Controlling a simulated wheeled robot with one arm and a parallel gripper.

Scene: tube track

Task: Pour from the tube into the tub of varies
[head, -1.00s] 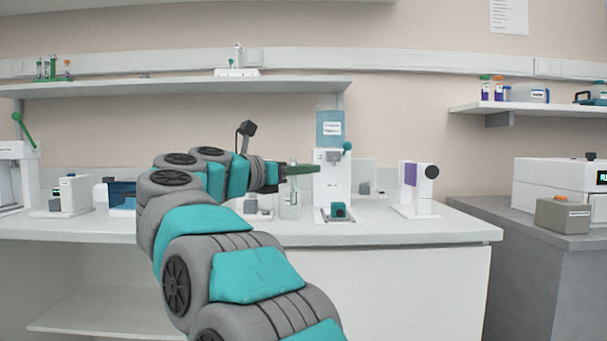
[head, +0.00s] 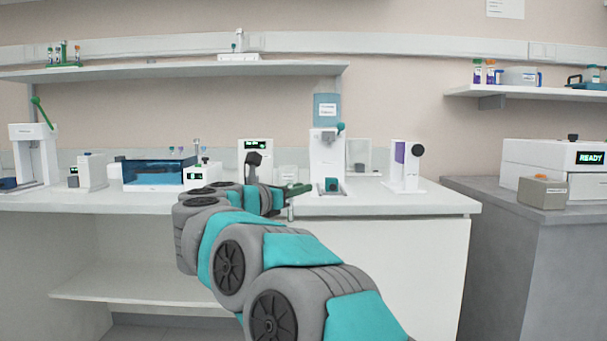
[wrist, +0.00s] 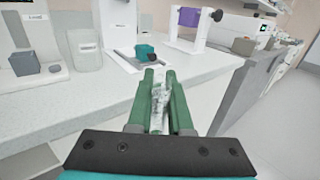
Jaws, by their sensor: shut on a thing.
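My gripper (head: 298,189) reaches over the front edge of the white bench in the head view. In the wrist view its green fingers (wrist: 157,80) are shut on a clear tube (wrist: 160,105), which shows between them. Part of the tube also shows just below the fingers in the head view (head: 291,212). Its contents are not clear. I cannot make out a tub marked varies. A translucent, open-looking container (wrist: 84,50) stands on the bench to the left of the gripper in the wrist view; its label is unreadable.
A white dispenser (head: 327,160) with a blue tank and teal block stands behind the gripper. A purple-and-white device (head: 405,165) is to its right. A blue bath (head: 150,172) stands left. The bench front (head: 430,205) is clear; a gap separates the grey counter (head: 510,212).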

